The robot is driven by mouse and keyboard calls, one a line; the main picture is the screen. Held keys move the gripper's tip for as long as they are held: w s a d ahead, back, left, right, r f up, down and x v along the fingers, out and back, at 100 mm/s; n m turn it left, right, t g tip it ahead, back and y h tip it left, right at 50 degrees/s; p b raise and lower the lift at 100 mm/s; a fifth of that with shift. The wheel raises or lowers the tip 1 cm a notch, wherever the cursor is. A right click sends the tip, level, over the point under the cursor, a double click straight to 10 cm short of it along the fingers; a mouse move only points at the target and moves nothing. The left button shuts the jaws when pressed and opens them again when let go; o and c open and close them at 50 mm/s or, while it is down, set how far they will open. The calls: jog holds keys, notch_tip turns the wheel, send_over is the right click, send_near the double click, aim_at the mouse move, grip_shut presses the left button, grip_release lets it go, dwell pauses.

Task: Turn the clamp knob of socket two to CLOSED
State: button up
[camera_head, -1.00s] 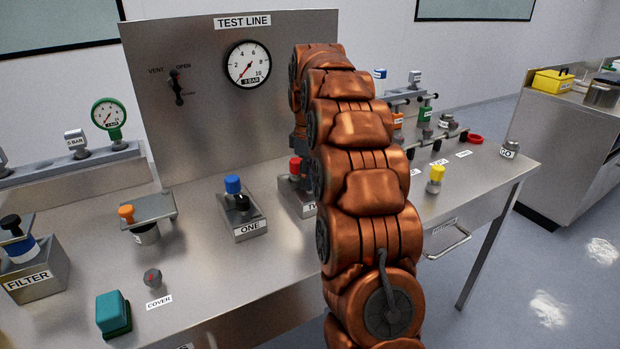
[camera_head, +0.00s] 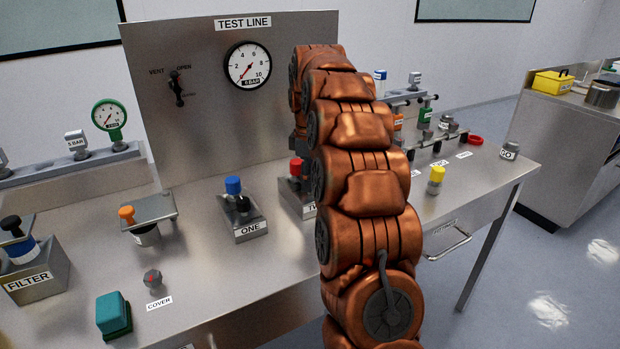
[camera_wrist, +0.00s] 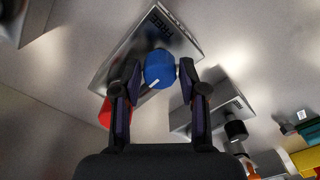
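In the wrist view a blue round knob (camera_wrist: 159,69) with a white line stands on a metal block (camera_wrist: 120,62). A red part (camera_wrist: 105,112) shows beside the left finger. In the head view socket two (camera_head: 308,211) shows a red cap (camera_head: 296,167) and a partly covered label.
Socket one (camera_head: 250,230), with a blue cap and a black knob, stands left of socket two. Another block (camera_wrist: 195,120) lies right of my gripper in the wrist view. A yellow-capped part (camera_head: 436,176) stands right of my arm. The bench's front left holds a teal block (camera_head: 113,314).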

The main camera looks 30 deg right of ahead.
jog(key=shift+o, duration=1.1)
jog(key=shift+r, duration=3.75)
